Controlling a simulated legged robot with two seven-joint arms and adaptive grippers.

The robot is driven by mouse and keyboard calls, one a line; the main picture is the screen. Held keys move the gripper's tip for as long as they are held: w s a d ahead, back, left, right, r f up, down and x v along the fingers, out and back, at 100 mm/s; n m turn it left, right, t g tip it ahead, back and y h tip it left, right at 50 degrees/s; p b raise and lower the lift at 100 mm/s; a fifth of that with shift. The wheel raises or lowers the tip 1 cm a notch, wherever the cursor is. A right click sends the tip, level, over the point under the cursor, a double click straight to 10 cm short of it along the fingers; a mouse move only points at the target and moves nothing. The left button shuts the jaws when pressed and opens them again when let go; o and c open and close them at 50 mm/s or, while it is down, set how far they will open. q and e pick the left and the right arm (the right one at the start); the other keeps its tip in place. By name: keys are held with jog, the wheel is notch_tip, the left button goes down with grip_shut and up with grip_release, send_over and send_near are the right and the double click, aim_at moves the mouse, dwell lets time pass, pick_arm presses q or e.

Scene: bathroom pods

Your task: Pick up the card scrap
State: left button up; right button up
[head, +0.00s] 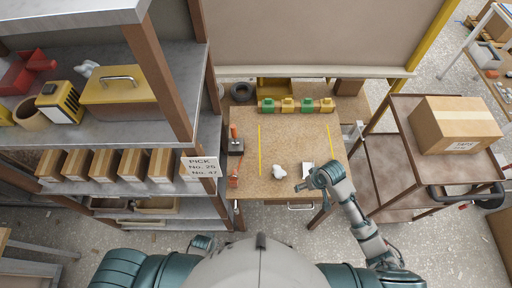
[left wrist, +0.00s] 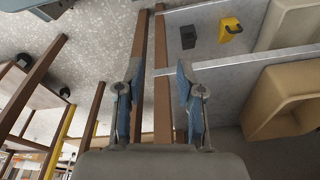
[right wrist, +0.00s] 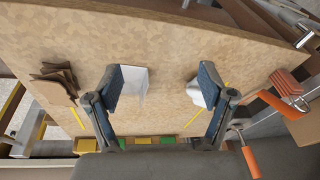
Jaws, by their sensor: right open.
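A brown, folded card scrap (right wrist: 57,85) lies on the worktable at the left of the right wrist view. In the head view I cannot make it out; my right arm covers that part. My right gripper (right wrist: 160,82) is open and empty above the table, with the scrap outside its left finger. It also shows in the head view (head: 303,184), near the table's front. My left gripper (left wrist: 156,85) is open and empty, away from the table, over the floor and shelf area.
On the worktable (head: 285,140) lie a white sheet (right wrist: 133,82) and a crumpled white piece (head: 279,172). Orange-handled tools (head: 235,131) lie at the left, green and yellow blocks (head: 288,105) at the back. A shelf rack (head: 130,131) stands left, a cart (head: 400,160) right.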

jog(key=w+d+r+m+g+h, duration=0.2)
jog(key=w+d+r+m, duration=0.1)
jog(key=w+d+r, duration=0.9)
send_over(338, 161)
jog(key=s+a, duration=0.2)
jog(key=s, duration=0.1)
notch_tip(338, 161, down, 11)
jog(key=shift+w+d+f, duration=0.15)
jog(key=f, duration=0.5)
jog(key=shift+d+f+p, duration=0.25)
jog(key=shift+f+p, duration=0.05)
jog(key=shift+f, duration=0.1)
pick_arm(q)
jog(key=s+a+f+g, duration=0.1)
jog(key=s+a+f, duration=0.2)
jog(key=s+f, duration=1)
jog(key=s, duration=0.3)
jog(key=shift+s+f, duration=0.15)
jog(key=shift+s, duration=0.05)
pick_arm(e)
jog(key=shift+a, duration=0.1)
jog(key=c, duration=1.1)
